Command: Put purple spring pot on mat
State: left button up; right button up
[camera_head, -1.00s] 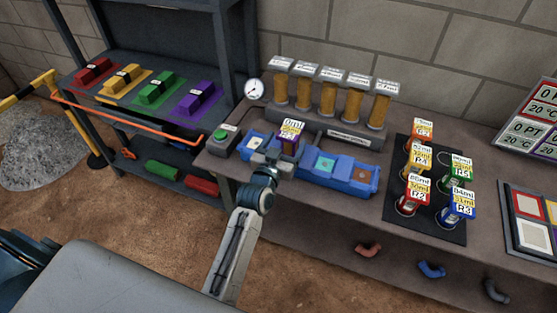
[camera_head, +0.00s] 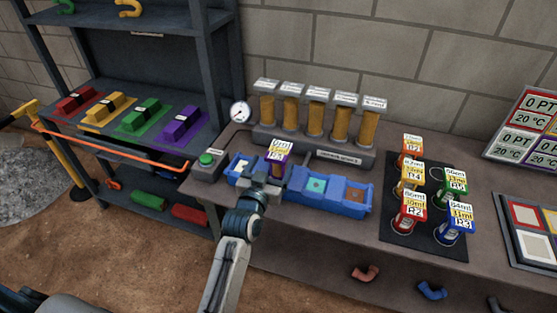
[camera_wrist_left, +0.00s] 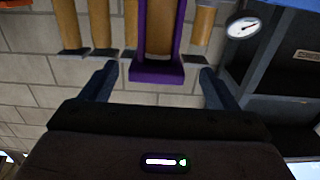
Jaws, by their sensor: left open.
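The purple spring pot (camera_head: 284,163) stands at the blue tray unit on the bench, with a white and yellow label above it. My left gripper (camera_head: 270,181) is open at the front of the pot and hides its lower part. In the left wrist view the pot's purple frame (camera_wrist_left: 157,73) shows between the two spread fingers of my left gripper (camera_wrist_left: 157,84), with a gap on each side. The dark mat (camera_head: 433,243) lies to the right on the bench and holds several labelled red, orange, yellow, green and blue pots. My right gripper is not in view.
The blue tray unit (camera_head: 330,207) has several compartments. Behind it stands a rack of amber cylinders (camera_head: 315,118) with a gauge (camera_head: 240,112). A green button box (camera_head: 207,160) is at the left. A color panel (camera_head: 532,245) lies right of the mat.

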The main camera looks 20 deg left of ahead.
aim_at(279, 153)
pick_arm(q)
jog(key=w+p, duration=0.1)
jog(key=w, duration=0.1)
jog(key=w+p, duration=0.1)
jog(key=w, duration=0.2)
jog(key=shift+w+d+r+p, duration=0.1)
jog(key=shift+w+d+p, duration=0.1)
jog(key=shift+p, duration=0.1)
jog(key=shift+w, duration=0.25)
jog(key=shift+s, duration=0.1)
jog(key=c, duration=1.2)
jog(key=shift+c, duration=0.6)
jog(key=shift+r, duration=0.1)
